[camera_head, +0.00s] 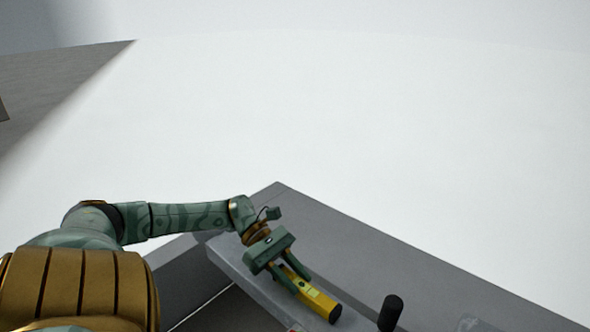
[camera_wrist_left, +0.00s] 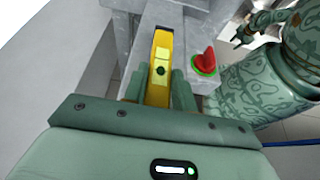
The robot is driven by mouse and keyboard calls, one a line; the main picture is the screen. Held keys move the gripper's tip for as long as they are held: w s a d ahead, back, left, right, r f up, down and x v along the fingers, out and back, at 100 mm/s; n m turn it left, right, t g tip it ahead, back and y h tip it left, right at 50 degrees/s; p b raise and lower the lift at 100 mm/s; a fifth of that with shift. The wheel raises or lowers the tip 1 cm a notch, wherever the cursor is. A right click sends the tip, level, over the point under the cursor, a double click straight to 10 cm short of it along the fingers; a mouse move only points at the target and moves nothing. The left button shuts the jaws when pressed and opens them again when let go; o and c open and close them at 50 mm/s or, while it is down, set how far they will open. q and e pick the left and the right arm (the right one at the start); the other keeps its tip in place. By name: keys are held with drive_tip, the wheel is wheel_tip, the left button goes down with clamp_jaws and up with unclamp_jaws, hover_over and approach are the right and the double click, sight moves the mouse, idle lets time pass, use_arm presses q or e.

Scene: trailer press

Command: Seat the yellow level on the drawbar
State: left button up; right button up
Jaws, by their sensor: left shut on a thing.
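The yellow level (camera_head: 322,302) is a bar with a dark end, lying along the line of the grey drawbar (camera_head: 240,265) in the head view. My left gripper (camera_head: 301,283) is shut on the level, with one finger on each side. In the left wrist view the level (camera_wrist_left: 161,48) stands between the two fingers (camera_wrist_left: 158,92), with a pale label and a dark round spot on top. I cannot tell whether its underside touches the drawbar. My right gripper (camera_wrist_left: 241,34) seems to show small at the upper right of the left wrist view; its jaws are too small to read.
A red cone-shaped part (camera_wrist_left: 206,62) with a green rim stands right of the level in the left wrist view. A black upright cylinder (camera_head: 391,312) stands right of the level in the head view. A grey raised edge (camera_head: 400,262) runs behind the drawbar.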

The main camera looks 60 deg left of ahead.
use_arm(q)
drive_tip(key=shift+f, duration=0.35)
idle(0.6)
drive_tip(key=o, duration=1.1)
